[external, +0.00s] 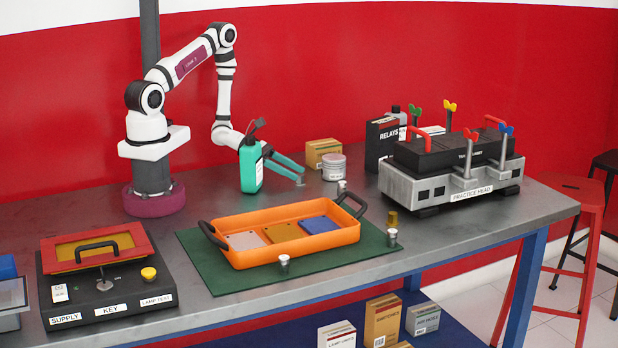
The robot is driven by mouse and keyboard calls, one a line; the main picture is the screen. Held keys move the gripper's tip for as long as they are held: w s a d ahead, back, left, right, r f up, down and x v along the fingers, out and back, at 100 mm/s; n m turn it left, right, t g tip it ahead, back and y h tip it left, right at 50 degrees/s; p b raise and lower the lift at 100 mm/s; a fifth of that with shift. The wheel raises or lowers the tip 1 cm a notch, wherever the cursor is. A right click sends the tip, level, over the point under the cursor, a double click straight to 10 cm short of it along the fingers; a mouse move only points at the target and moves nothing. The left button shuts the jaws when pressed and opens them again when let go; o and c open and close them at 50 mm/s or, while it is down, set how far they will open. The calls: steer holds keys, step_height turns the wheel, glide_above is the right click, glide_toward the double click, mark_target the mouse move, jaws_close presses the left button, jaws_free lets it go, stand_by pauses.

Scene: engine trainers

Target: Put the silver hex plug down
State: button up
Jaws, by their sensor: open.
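My gripper (301,175) has teal fingers that reach to the right over the back half of the bench, behind the orange tray. It is open. A small grey piece shows at the lower fingertip; I cannot tell whether it is a plug or part of the finger. Several silver plugs stand by the tray: one behind it (341,187), one at the right corner of the green mat (392,237) and one at its front (284,263). A brass-coloured plug (392,218) stands near the right one. I cannot tell which silver plug is the hex one.
The orange tray (290,255) with black handles holds flat plates on the green mat (200,262). A teal bottle (250,170) stands left of my fingers. A grey jar (333,168), a cardboard box (322,152) and the practice head (455,185) stand right. A lamp-test box (105,300) stands front left.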

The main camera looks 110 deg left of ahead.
steer(key=v, duration=0.4)
steer(key=shift+a, duration=0.1)
step_height(320, 180, up, 7)
steer(key=shift+o, duration=0.3)
steer(key=shift+s+r, duration=0.1)
steer(key=shift+s, duration=0.05)
